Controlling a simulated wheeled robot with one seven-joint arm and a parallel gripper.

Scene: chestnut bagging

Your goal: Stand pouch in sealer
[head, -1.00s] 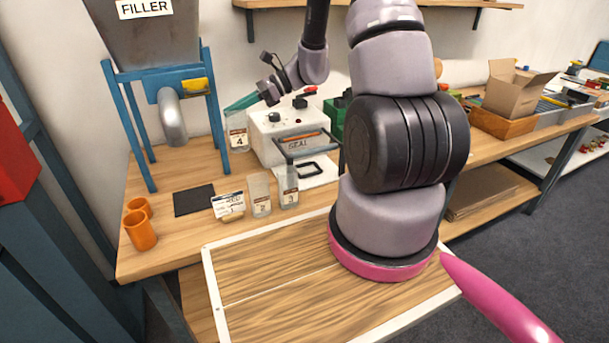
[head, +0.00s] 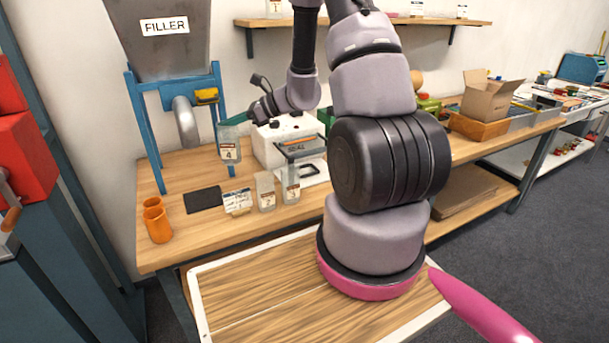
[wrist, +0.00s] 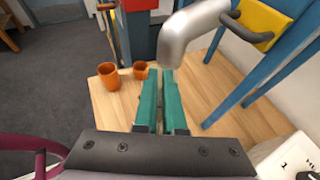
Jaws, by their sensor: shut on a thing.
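A clear pouch with a label marked 4 (head: 229,151) hangs upright from the teal fingers of my gripper (head: 240,130). In the head view it shows beside the right leg of the filler, to the left of the sealer. My gripper is shut on its top; in the wrist view the teal fingers (wrist: 165,85) are close together and the pouch is hard to make out. The white sealer (head: 266,150) marked SEAL stands on the bench, with its handle frame (head: 303,148) facing front. My arm hides part of its top and back.
Two labelled pouches (head: 265,192) and a card (head: 238,197) stand in front of the sealer. A black mat (head: 203,199) and orange cups (head: 158,224) are at the bench's left. The filler (head: 165,50) with its blue frame and spout stands behind. A cardboard box (head: 486,98) is at right.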

